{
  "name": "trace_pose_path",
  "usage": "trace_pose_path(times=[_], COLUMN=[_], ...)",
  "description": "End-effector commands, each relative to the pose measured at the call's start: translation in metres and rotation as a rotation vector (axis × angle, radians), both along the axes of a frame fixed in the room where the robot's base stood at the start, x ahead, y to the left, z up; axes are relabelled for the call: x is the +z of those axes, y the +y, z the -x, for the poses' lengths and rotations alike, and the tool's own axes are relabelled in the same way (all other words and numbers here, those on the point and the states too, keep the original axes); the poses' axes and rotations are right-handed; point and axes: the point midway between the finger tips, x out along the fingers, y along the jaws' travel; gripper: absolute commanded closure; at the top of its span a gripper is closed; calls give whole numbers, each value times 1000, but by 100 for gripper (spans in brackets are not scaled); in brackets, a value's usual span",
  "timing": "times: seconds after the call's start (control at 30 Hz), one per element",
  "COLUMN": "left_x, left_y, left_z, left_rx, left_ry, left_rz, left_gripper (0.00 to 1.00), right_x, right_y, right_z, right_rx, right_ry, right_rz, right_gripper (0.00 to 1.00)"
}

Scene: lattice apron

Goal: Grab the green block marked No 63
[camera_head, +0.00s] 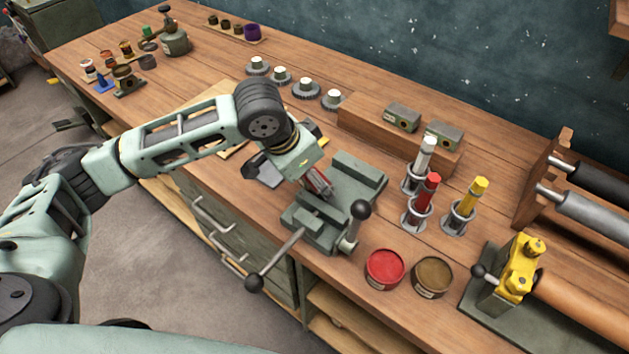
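Two small grey-green blocks, the left one (402,117) and the right one (443,136), sit on a long wooden block at the back of the bench. Each has a small round brassy spot on its front; no number is readable at this size. My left arm reaches in from the left, and my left gripper (318,184) points down over the grey-green vise, left of and nearer than both blocks. A reddish part shows at its tip, but its fingers are too small and covered to read. My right gripper is not in view.
The vise (365,178) has handles sticking out in front. Red, white and yellow-topped tools (424,195) stand in ring holders in front of the wooden block (375,132). Open red (385,268) and brown (432,276) tins are near the front edge. Rollers (585,205) lie at right.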

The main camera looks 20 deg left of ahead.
Motion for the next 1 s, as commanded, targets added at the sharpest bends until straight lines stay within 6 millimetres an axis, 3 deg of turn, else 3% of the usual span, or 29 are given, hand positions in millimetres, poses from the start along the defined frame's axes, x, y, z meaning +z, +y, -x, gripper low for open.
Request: trace_pose_path(times=[0.7,1.0], left_x=[1,8], left_y=[0,0], left_z=[0,-2], left_rx=[0,1], left_ry=[-1,-7], left_rz=[1,3], left_gripper=[94,94], right_x=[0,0], right_y=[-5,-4], right_z=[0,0], right_rx=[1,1], right_ry=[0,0], right_rz=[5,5], right_gripper=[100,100])
